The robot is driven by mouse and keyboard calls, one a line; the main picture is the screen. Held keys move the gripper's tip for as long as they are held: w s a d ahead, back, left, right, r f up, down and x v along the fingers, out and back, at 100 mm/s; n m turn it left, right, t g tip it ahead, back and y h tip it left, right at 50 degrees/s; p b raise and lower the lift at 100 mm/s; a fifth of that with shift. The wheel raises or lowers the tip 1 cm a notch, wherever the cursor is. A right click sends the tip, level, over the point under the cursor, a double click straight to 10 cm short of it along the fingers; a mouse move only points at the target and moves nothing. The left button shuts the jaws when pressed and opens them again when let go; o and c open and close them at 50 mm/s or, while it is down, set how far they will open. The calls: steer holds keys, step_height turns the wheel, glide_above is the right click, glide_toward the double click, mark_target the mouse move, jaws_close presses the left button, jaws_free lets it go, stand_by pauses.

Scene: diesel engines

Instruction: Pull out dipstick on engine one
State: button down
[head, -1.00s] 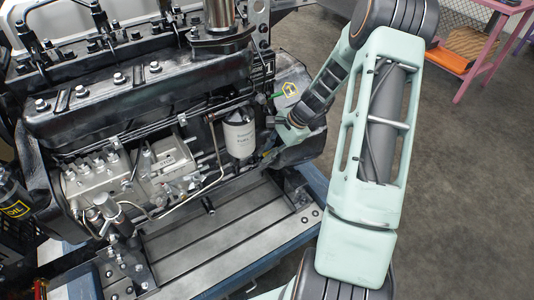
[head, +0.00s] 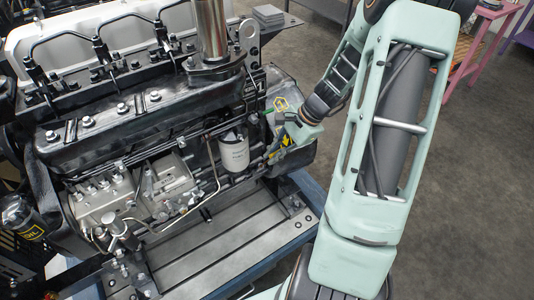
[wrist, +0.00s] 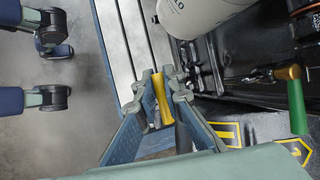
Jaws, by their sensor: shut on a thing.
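The engine (head: 140,130) fills the left half of the head view, with a "1" plate near its right end. In the wrist view a yellow handle (wrist: 160,97), apparently the dipstick's, sits between the fingers of my gripper (wrist: 163,82). The gripper is shut on it. In the head view my gripper (head: 272,153) is at the right end of the engine, right of the white filter (head: 234,149). The rest of the dipstick is hidden, so I cannot tell how far it is out of the engine.
A green-handled fitting (wrist: 298,105) is close to the right of the gripper in the wrist view. The engine stands on a grey slatted stand (head: 215,240). A pink table (head: 478,45) is at the back right. Open floor (head: 470,180) lies to the right.

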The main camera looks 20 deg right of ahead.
steer(key=shift+s+d+r+p, duration=0.15)
steer(key=shift+s+r, duration=0.15)
steer(key=shift+r, duration=0.25)
steer(key=shift+s+r+p, duration=0.2)
steer(key=shift+s+r, duration=0.15)
steer(key=shift+r, duration=0.15)
steer(key=shift+s+d+r+p, duration=0.15)
steer(key=shift+s+r, duration=0.15)
steer(key=shift+r, duration=0.25)
steer(key=c, duration=2)
jaws_free()
steer(key=shift+a, duration=0.1)
steer(key=v, duration=1.2)
